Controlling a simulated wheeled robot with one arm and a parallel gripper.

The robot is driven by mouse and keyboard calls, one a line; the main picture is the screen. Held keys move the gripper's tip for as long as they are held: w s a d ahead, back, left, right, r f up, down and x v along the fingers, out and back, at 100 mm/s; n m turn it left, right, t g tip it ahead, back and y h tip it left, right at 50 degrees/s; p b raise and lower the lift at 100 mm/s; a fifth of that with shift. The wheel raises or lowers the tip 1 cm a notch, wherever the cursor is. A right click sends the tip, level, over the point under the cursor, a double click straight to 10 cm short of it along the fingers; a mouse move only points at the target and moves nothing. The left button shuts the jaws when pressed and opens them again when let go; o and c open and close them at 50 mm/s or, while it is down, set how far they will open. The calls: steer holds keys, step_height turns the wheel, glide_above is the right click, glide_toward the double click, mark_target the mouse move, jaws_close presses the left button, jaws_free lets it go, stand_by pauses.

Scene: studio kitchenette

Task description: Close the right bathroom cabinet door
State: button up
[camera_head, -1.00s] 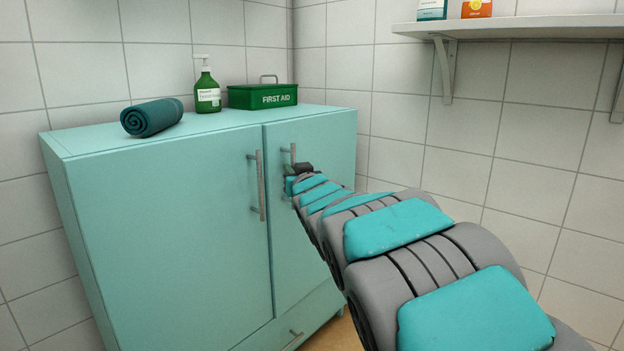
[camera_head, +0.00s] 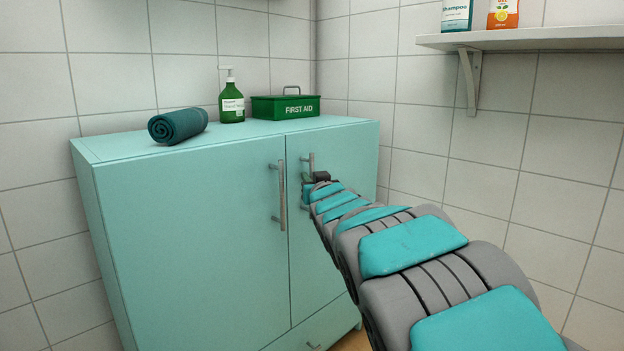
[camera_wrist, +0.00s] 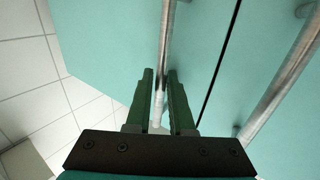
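The turquoise bathroom cabinet (camera_head: 190,235) stands against the tiled wall in the head view. Its right door (camera_head: 345,165) looks flush with the left door (camera_head: 200,260), with a narrow dark seam between them. My gripper (camera_head: 318,180) is at the right door's handle, mostly hidden behind my arm. In the wrist view, my two green fingers (camera_wrist: 160,100) stand on either side of the right door's metal handle (camera_wrist: 167,40). Whether they press on it I cannot tell. The left door's handle (camera_head: 281,195) is apart from my gripper; it also shows in the wrist view (camera_wrist: 285,85).
A rolled towel (camera_head: 178,126), a green pump bottle (camera_head: 231,100) and a first aid box (camera_head: 286,107) stand on the cabinet top. A drawer (camera_head: 320,330) is below the doors. A wall shelf (camera_head: 530,38) with shampoo (camera_head: 457,15) hangs at the upper right.

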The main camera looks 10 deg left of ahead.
steer(key=v, duration=0.7)
steer(key=shift+s+p, duration=0.35)
steer(key=shift+s, duration=0.05)
steer(key=shift+d, duration=0.2)
steer(key=s+d+f+m+g+h+p, duration=0.3)
steer(key=s+d+f, duration=0.35)
steer(key=d, duration=0.55)
steer(key=s+d+f+m+g+h+p, duration=0.1)
steer(key=s+d+f+g+h+p, duration=0.5)
steer(key=d, duration=0.6)
steer(key=s+d+f+g+p, duration=0.1)
steer(key=s+d+g, duration=0.1)
steer(key=s, duration=0.9)
steer(key=s+d+f+g, duration=0.1)
steer(key=s+g, duration=0.3)
steer(key=s, duration=0.7)
steer(key=s+d+f+m+g+y+p, duration=0.1)
steer(key=s+d+g, duration=0.2)
steer(key=s, duration=0.9)
steer(key=shift+d+p, duration=0.2)
steer(key=shift+p, duration=0.15)
